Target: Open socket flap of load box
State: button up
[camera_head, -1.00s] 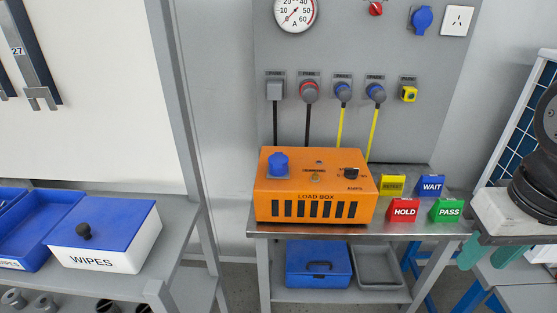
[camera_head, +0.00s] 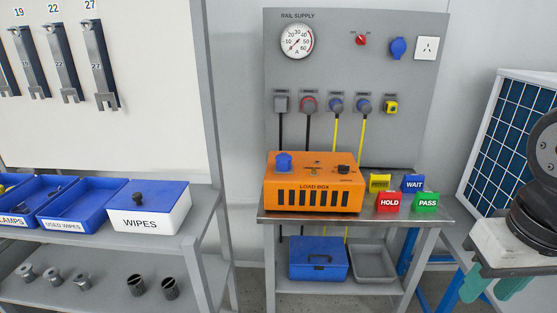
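The orange load box (camera_head: 314,212) sits on a steel-topped bench in the middle of the camera_head view. Its blue socket flap (camera_head: 283,162) is on the left of the sloping top face, and appears shut over the socket. A black knob (camera_head: 344,169) is on the right of the same face. My gripper (camera_head: 492,288) is at the lower right edge of the view, pointing down, with two teal fingers apart and nothing seen between them. It is well to the right of the load box and clear of it.
HOLD (camera_head: 389,203), PASS (camera_head: 426,203), WAIT (camera_head: 413,183) and yellow (camera_head: 379,183) signs stand right of the box. A supply panel (camera_head: 400,75) with hanging cables rises behind. A shelf with the WIPES box (camera_head: 148,222) is left; a solar panel (camera_head: 525,100) is right.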

aim_at(283, 158)
jog(key=u, duration=0.3)
jog(key=i, duration=1.25)
jog(key=z, duration=0.3)
